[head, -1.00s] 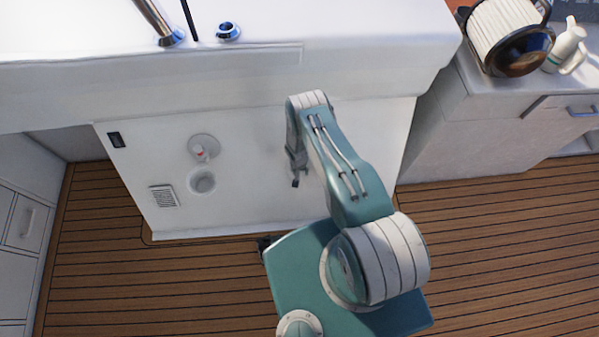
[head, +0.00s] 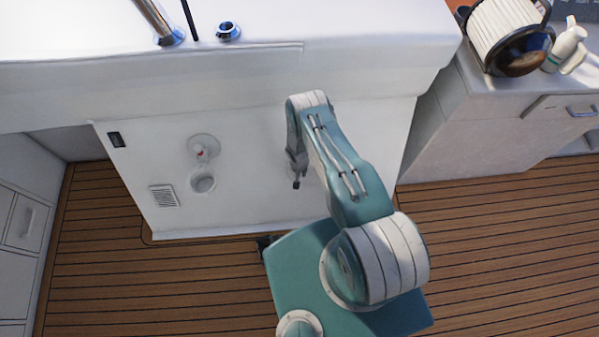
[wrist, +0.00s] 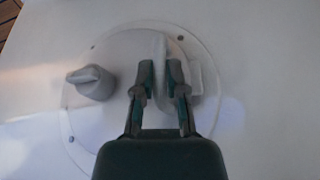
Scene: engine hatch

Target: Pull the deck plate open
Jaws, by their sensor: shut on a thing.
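The deck plate (wrist: 117,55) is a pale round disc with small screws at its rim, set in a white panel. It fills the middle of the wrist view. A pale upright handle (wrist: 160,47) stands out from its face. My gripper (wrist: 160,72) is shut on this handle, with one dark finger on each side. A grey knob (wrist: 91,82) sits on the plate to the left of the fingers. In the head view my gripper (head: 296,183) is at the white panel, and my arm hides most of the plate. I cannot see the plate standing open.
Plank floor (head: 490,240) is clear at right.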

